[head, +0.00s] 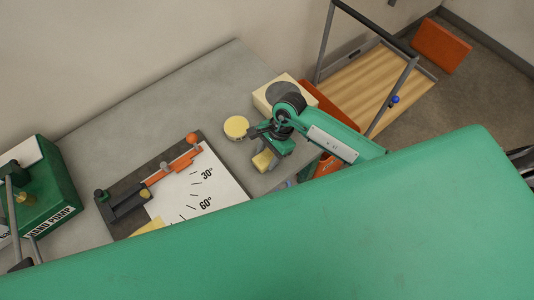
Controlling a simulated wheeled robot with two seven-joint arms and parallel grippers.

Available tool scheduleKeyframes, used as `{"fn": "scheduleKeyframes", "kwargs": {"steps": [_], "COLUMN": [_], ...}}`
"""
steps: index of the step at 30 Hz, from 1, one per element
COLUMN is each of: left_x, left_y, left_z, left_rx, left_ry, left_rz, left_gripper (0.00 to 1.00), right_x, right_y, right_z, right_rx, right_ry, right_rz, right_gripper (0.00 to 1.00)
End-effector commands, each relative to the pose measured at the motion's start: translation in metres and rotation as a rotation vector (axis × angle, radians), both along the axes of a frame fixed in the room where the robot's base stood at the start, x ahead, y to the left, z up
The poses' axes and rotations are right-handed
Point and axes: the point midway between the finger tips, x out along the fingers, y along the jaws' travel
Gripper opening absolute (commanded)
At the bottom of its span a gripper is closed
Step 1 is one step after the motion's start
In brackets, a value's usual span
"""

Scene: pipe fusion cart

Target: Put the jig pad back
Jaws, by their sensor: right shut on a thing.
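My right gripper (268,148) points down over the right part of the grey bench and is shut on a small pale yellow block (262,161), which looks like the jig pad. The gripper hides part of it, and I cannot tell whether it touches the bench. The jig (125,214) lies to the left, a dark plate with a white angle scale (204,184) and an orange clamp (172,168). Another pale yellow piece (150,227) shows at the jig's lower edge, partly hidden by my green arm. My left gripper is not in view.
A round yellow disc (236,127) and a cream block with a grey circle (283,95) stand near my right gripper. A green hand pump (45,197) is at the left. The bench (150,107) behind the jig is clear. My large green link covers the foreground.

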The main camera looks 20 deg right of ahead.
Motion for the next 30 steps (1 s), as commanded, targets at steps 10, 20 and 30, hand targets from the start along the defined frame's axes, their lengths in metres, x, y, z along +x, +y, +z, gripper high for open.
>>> {"fn": "scheduleKeyframes", "kwargs": {"steps": [10,20,30], "left_x": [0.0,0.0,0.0], "left_y": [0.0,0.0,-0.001], "left_z": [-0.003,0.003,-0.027], "left_rx": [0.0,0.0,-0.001], "left_ry": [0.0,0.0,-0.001], "left_rz": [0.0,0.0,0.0], "left_gripper": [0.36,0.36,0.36], "right_x": [0.0,0.0,0.01], "right_y": [0.0,0.0,-0.026], "right_z": [-0.002,0.003,0.061], "right_rx": [0.0,0.001,-0.002], "right_ry": [0.0,0.001,-0.007], "right_rz": [0.0,-0.001,0.001], "right_gripper": [0.67,0.67,0.67]}}
